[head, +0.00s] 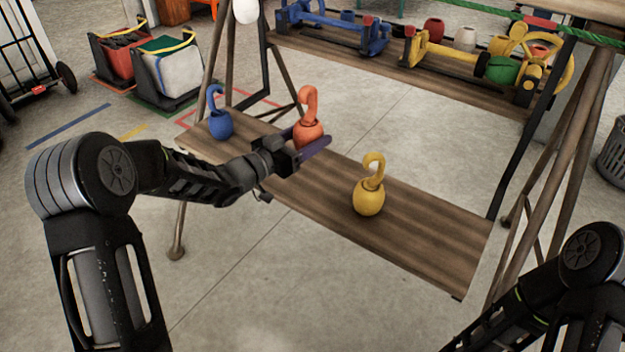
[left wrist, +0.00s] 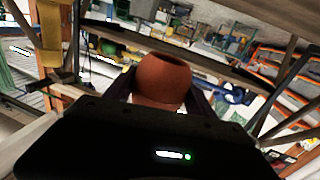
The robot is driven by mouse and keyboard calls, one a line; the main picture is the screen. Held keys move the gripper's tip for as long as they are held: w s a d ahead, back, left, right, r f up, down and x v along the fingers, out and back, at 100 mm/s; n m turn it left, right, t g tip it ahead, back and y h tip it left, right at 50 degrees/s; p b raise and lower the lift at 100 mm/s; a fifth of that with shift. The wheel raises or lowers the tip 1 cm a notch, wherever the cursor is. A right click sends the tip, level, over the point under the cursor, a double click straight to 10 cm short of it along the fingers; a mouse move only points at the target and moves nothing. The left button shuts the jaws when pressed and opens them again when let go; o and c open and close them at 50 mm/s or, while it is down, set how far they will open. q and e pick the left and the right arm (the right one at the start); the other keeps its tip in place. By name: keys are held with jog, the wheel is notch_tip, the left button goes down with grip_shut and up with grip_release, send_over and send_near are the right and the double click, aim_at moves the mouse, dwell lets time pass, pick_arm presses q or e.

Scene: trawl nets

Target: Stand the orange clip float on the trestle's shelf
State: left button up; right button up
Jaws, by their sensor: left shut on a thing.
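The orange clip float (head: 306,132), a round body with a hook on top, is upright between the fingers of my left gripper (head: 308,150). The gripper is shut on its body. In the left wrist view the float (left wrist: 162,80) sits between the two dark fingers. It is over the trestle's wooden shelf (head: 430,235), between the blue and yellow floats. The gripper hides its base, so I cannot tell whether it touches the shelf. My right arm shows at lower right, but its gripper is out of view.
A blue clip float (head: 220,124) stands at the shelf's left end. A yellow clip float (head: 369,197) stands right of the orange one. An upper shelf (head: 380,66) behind holds several coloured items. Trestle legs (head: 560,170) flank the shelf. The shelf's right end is bare.

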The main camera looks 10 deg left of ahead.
dwell(0.3)
pick_arm(q)
jog(key=b, duration=0.2)
send_over(309, 180)
notch_tip(309, 180, down, 6)
jog(key=shift+f, duration=0.1)
jog(key=shift+f, duration=1.8)
jog(key=shift+b, duration=0.3)
jog(key=shift+f, duration=0.15)
jog(key=o, duration=1.4)
